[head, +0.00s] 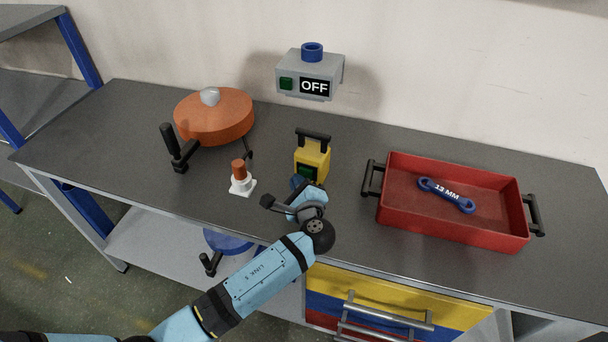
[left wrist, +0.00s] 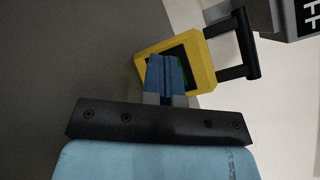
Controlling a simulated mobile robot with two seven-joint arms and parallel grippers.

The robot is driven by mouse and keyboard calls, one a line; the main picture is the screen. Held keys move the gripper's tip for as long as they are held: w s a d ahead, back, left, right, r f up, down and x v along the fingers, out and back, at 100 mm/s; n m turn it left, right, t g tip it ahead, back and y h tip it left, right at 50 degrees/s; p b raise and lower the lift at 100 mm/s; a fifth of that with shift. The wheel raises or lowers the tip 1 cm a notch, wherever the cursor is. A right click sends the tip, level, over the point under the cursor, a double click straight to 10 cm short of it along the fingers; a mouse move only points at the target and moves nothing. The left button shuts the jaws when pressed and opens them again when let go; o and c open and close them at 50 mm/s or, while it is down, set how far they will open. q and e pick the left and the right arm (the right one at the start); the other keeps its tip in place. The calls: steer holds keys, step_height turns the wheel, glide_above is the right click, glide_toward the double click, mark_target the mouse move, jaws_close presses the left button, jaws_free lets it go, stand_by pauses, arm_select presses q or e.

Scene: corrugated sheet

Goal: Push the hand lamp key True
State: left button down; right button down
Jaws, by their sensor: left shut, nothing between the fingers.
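The hand lamp (head: 313,155) is a yellow box with a black handle on top, standing upright on the workbench. A dark front panel with a green key (head: 306,172) faces me. My left gripper (head: 298,183) is shut and empty, right in front of the lamp's lower face. In the left wrist view the lamp (left wrist: 207,62) appears turned sideways, and the blue fingertips (left wrist: 164,72) overlap its front panel. They hide most of the green key; I cannot tell whether they touch it. My right gripper is not in view.
A red tray (head: 445,234) holding a blue 13 MM wrench (head: 447,195) is right of the lamp. An orange round container (head: 222,122) and a white-and-orange piece (head: 240,180) are to the left. A grey wall box (head: 310,72) reads OFF. Bare bench (head: 100,150) lies far left.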

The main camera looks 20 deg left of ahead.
arm_select(q)
steer(key=shift+w, duration=0.35)
stand_by(0.6)
steer(key=shift+s, duration=0.15)
steer(key=shift+s+p, duration=0.4)
steer(key=shift+s, duration=0.25)
steer(key=shift+s, duration=0.1)
steer(key=shift+s+a+p, duration=0.2)
steer(key=shift+s+p, duration=0.45)
steer(key=shift+s, duration=0.55)
steer(key=shift+s+a+p, duration=0.2)
steer(key=shift+s+p, duration=0.35)
steer(key=shift+s, duration=1.15)
